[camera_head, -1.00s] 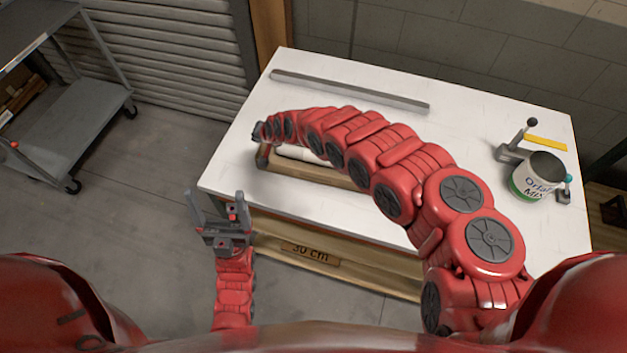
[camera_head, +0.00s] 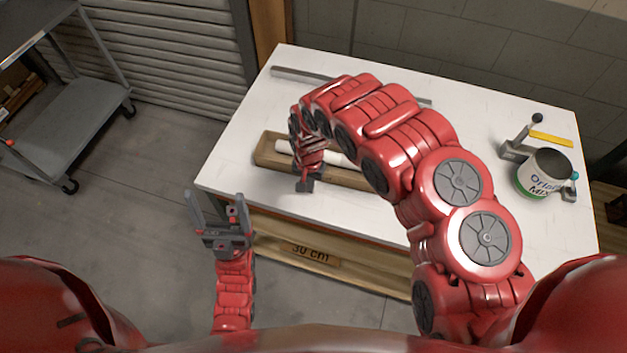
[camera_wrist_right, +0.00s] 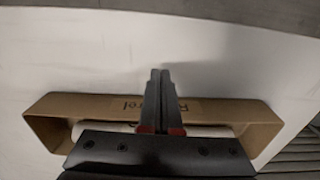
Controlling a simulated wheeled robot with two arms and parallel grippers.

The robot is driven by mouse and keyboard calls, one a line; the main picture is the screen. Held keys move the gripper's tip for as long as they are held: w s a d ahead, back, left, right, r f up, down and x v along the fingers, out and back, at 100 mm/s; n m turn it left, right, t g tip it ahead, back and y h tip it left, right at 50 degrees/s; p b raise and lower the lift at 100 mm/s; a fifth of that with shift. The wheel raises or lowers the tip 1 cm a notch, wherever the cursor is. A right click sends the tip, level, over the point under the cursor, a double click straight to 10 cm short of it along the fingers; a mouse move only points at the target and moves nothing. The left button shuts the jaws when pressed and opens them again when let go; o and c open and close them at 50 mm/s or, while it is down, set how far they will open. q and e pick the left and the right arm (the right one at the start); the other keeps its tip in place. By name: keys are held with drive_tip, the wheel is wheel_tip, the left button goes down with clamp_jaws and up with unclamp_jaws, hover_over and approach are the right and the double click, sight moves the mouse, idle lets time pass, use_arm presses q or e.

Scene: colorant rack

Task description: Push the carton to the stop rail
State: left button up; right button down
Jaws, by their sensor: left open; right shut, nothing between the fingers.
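The carton (camera_head: 274,164) is a long, shallow brown open box with a white roll (camera_head: 284,146) inside. It lies on the white table, apart from the grey stop rail (camera_head: 290,73) behind it. My right arm hides parts of both. My right gripper (camera_head: 305,187) is shut and empty, pointing down at the carton's near side. In the right wrist view its closed fingers (camera_wrist_right: 161,75) cross in front of the lettered carton wall (camera_wrist_right: 80,106); I cannot tell whether they touch it. My left gripper (camera_head: 218,200) is open and empty, off the table's near left corner.
A paint can (camera_head: 540,174), a clamp-like metal fixture (camera_head: 514,150) and a yellow strip (camera_head: 551,139) are at the table's right. The table (camera_head: 240,120) is bare between carton and rail at the left. A grey cart (camera_head: 70,130) stands on the floor far left.

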wheel_tip(320, 180, down, 2)
drive_tip(key=shift+f+p, duration=0.2)
drive_tip(key=shift+p, duration=0.25)
drive_tip(key=shift+w+d+r+p, duration=0.1)
drive_tip(key=shift+w+d+p, duration=0.1)
drive_tip(key=shift+w, duration=0.3)
drive_tip(key=shift+w+d+r+p, duration=0.1)
drive_tip(key=shift+w+p, duration=0.1)
drive_tip(key=shift+w, duration=0.3)
drive_tip(key=shift+w+d+f, duration=0.1)
drive_tip(key=shift+w, duration=0.5)
drive_tip(key=shift+w+d, duration=0.15)
drive_tip(key=shift+w, duration=0.1)
